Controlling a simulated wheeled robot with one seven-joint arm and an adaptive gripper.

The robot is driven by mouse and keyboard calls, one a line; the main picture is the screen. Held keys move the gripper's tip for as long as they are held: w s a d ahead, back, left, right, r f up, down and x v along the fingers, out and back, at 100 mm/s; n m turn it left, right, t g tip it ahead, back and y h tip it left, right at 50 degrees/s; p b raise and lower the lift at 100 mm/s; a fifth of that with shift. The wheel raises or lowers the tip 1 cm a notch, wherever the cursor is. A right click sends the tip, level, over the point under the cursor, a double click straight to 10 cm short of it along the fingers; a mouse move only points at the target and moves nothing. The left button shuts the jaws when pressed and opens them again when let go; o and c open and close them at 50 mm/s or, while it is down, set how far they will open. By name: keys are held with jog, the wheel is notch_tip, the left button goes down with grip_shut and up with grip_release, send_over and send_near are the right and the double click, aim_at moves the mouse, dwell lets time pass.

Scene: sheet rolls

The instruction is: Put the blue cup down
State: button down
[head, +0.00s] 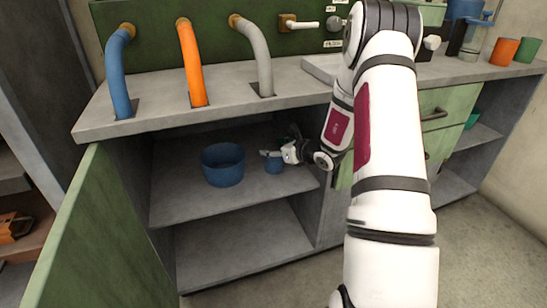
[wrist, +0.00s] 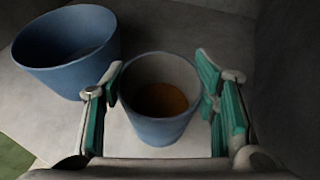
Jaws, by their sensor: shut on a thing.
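The small blue cup (head: 273,166) is inside the open cabinet, over the upper shelf (head: 205,205). In the wrist view the cup (wrist: 160,122) stands roughly upright between the green-padded fingers, with something brown-orange inside. My gripper (head: 270,155) is shut on the cup, one finger on each side; it also fills the lower part of the wrist view (wrist: 160,80). I cannot tell whether the cup's base touches the shelf.
A larger blue bowl-like pot (head: 223,165) stands on the shelf just left of the cup. The countertop (head: 215,85) is close above. An open green door (head: 105,235) borders the left. Bare shelf lies in front.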

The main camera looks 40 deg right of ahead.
jog(key=shift+f, duration=0.95)
jog(key=shift+f, duration=0.2)
jog(key=c, duration=0.6)
grip_release()
jog(key=shift+r, duration=0.25)
jog(key=p+v, duration=0.3)
jog(key=v, duration=0.9)
